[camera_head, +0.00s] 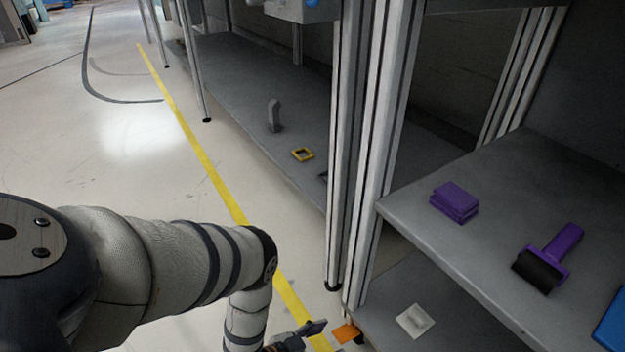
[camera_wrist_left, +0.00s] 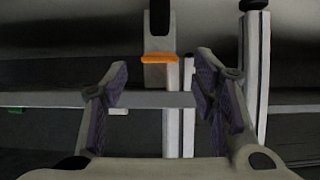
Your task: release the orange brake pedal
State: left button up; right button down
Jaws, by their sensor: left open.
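The orange brake pedal (camera_head: 346,333) shows at the bottom of the head view, low beside the foot of a metal post. In the left wrist view it is a thin orange plate (camera_wrist_left: 160,59) on a grey upright part. My left gripper (camera_wrist_left: 161,82) is open, its two purple-padded fingers apart, with the pedal seen beyond and between the fingertips. In the head view the left gripper (camera_head: 302,337) is partly cut off by the bottom edge, just left of the pedal. No contact with the pedal can be made out. My right gripper is not in view.
Metal posts (camera_head: 365,150) stand right of my left arm. The right shelf (camera_head: 470,225) bears purple blocks (camera_head: 455,202) and a purple-handled roller (camera_head: 547,257). A white switch-like plate (camera_head: 415,320) lies on the lower shelf. Open floor with a yellow line (camera_head: 200,150) lies left.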

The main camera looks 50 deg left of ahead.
pick_arm(q)
jog(key=v, duration=0.7)
jog(key=shift+s+r, duration=0.15)
jog(key=shift+s, duration=0.05)
jog(key=shift+a, duration=0.1)
